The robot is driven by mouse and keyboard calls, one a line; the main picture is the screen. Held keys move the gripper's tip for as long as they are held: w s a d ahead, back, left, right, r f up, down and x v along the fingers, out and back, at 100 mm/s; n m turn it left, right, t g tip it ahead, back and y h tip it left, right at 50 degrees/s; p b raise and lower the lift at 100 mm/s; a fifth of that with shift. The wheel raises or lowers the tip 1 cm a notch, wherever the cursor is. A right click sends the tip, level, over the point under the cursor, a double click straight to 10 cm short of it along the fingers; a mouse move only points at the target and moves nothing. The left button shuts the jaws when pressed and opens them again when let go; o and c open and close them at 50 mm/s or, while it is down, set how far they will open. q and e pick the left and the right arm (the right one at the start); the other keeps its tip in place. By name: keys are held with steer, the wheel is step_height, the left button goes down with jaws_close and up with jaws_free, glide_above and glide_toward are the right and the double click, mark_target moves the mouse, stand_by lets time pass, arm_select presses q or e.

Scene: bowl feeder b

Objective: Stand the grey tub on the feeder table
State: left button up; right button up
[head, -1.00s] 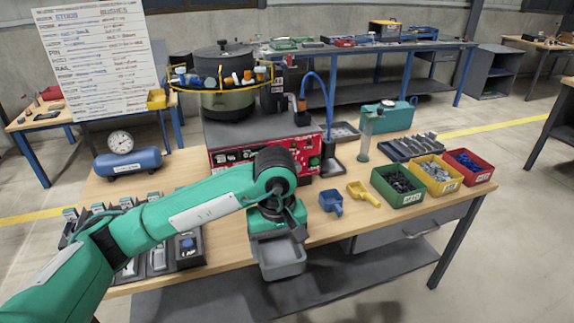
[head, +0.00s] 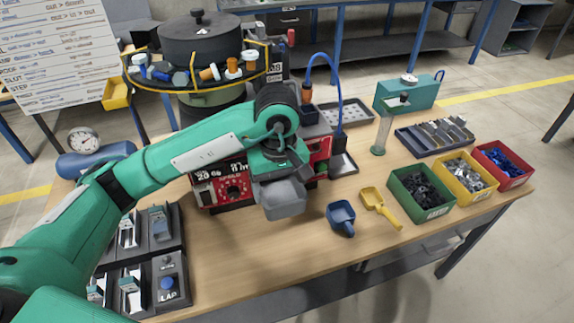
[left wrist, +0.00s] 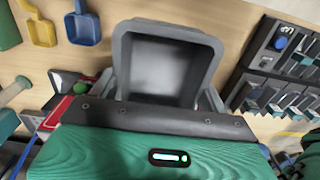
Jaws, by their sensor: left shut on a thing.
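The grey tub (head: 283,198) is in my left gripper (head: 277,178), which is shut on it. In the head view it hangs in front of the red control panel of the feeder, over the wooden feeder table (head: 270,265). A gap to the table top cannot be judged exactly. In the left wrist view the tub (left wrist: 168,68) shows its open, empty inside, with the gripper at its near rim. The fingertips are mostly hidden. My right gripper is in neither view.
A blue scoop (head: 341,217) and a yellow scoop (head: 380,206) lie right of the tub. Green (head: 422,214), yellow (head: 489,185) and red bins stand further right. The bowl feeder (head: 200,45) is behind. Grey fixtures (head: 165,290) are at left. The table's front middle is bare.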

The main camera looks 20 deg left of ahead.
arm_select(q)
steer(key=shift+w+f, duration=0.15)
steer(key=shift+f, duration=0.1)
step_height(320, 180, down, 15)
steer(key=shift+f+p, duration=0.1)
steer(key=shift+p, duration=1.1)
step_height(320, 180, down, 3)
steer(key=shift+f+p, duration=0.15)
steer(key=shift+p, duration=0.15)
steer(key=shift+f, duration=0.35)
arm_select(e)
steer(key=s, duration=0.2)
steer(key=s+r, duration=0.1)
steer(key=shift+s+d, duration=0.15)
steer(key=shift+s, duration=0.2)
arm_select(q)
steer(key=shift+f, duration=0.15)
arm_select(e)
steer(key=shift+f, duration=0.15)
